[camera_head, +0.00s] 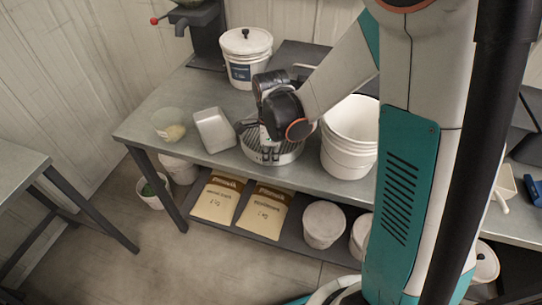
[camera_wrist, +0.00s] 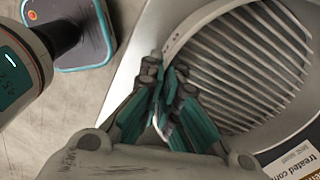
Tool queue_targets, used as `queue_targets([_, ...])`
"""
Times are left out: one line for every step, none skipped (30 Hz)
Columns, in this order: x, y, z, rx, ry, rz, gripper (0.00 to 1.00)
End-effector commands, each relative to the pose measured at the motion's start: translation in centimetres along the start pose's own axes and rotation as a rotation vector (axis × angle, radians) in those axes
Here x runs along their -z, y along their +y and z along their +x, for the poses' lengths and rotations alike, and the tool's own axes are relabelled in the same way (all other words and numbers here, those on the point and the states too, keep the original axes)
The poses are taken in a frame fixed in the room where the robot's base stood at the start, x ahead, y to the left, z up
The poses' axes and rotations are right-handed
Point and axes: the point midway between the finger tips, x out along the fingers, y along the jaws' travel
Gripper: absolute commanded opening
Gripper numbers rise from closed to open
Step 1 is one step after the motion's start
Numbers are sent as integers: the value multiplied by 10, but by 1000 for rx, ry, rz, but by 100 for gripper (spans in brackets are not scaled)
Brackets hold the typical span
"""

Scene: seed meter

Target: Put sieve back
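The sieve (camera_head: 268,152) is a round metal pan with a slotted bottom, on the workbench between the small metal tray and the white buckets. In the wrist view, its slotted bottom (camera_wrist: 250,62) fills the upper right. My gripper (camera_wrist: 167,75) has its teal-and-black fingers close together at the sieve's left rim, seemingly pinching it. In the head view, my wrist hides the fingers and part of the sieve. I cannot tell whether the sieve touches the surface below.
A metal tray (camera_head: 214,130) and a clear bowl with seeds (camera_head: 171,126) stand left. An open white bucket (camera_head: 349,138) stands close right; a lidded bucket (camera_head: 246,58) is behind.

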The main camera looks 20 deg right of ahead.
Motion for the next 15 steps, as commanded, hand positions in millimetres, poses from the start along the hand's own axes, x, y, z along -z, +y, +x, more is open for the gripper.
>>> queue_targets([0, 0, 2, 0, 0, 0, 7])
queue_targets([0, 0, 1, 0, 0, 0, 14])
queue_targets([0, 0, 1, 0, 0, 0, 23])
queue_targets([0, 0, 1, 0, 0, 0, 25])
queue_targets([0, 0, 1, 0, 0, 0, 25])
queue_targets([0, 0, 1, 0, 0, 0, 25])
queue_targets([0, 0, 1, 0, 0, 0, 25])
queue_targets([0, 0, 1, 0, 0, 0, 25])
queue_targets([0, 0, 1, 0, 0, 0, 25])
queue_targets([0, 0, 1, 0, 0, 0, 25])
queue_targets([0, 0, 1, 0, 0, 0, 25])
queue_targets([0, 0, 1, 0, 0, 0, 25])
queue_targets([0, 0, 0, 0, 0, 0, 25])
queue_targets([0, 0, 0, 0, 0, 0, 25])
queue_targets([0, 0, -1, 0, 0, 0, 25])
